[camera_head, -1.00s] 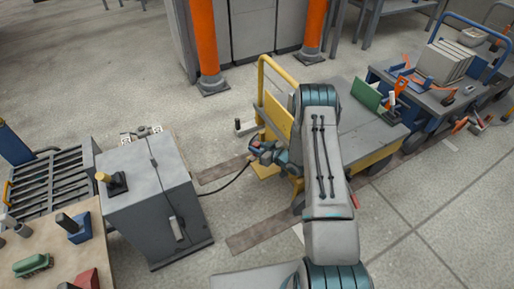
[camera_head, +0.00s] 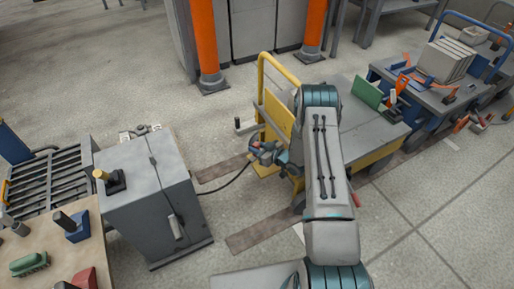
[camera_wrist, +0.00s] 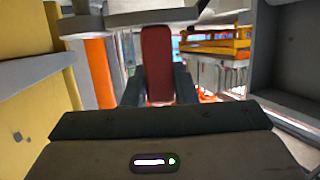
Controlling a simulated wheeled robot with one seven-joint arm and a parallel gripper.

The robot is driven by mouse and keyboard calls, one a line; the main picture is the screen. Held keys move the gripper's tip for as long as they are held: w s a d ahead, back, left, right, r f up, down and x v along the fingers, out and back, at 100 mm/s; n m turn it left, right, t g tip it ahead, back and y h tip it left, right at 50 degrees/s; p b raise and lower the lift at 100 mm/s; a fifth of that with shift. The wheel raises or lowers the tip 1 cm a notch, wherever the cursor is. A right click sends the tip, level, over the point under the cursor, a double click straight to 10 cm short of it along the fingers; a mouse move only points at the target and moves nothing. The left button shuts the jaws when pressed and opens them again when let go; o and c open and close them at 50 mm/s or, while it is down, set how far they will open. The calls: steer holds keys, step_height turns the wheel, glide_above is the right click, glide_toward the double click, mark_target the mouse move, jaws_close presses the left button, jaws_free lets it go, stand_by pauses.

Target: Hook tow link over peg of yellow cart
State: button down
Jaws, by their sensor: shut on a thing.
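The yellow cart (camera_head: 279,73) stands in the middle of the head view, with a yellow rail, a yellow end panel and a grey deck. A small grey arm with an upright pin (camera_head: 238,124), perhaps the peg, sticks out left of its end. My gripper (camera_head: 262,152) is at the cart's near left end, below and right of that pin. In the wrist view my gripper (camera_wrist: 160,88) is shut on a red piece (camera_wrist: 158,62), apparently the tow link's grip. The link's hook end is not clear. I cannot tell whether it touches the peg.
A grey cabinet (camera_head: 150,205) stands left, with a dark cable (camera_head: 228,183) running towards my gripper. A blue-railed cart (camera_head: 430,95) stands at the right. Orange posts (camera_head: 204,45) rise behind. The floor between cabinet and yellow cart is mostly clear.

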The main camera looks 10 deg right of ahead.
steer(key=shift+f+b, duration=1.7)
steer(key=shift+f, duration=0.4)
steer(key=c, duration=1.1)
jaws_free()
steer(key=p+v, duration=0.4)
steer(key=v, duration=1)
steer(key=shift+w, duration=0.1)
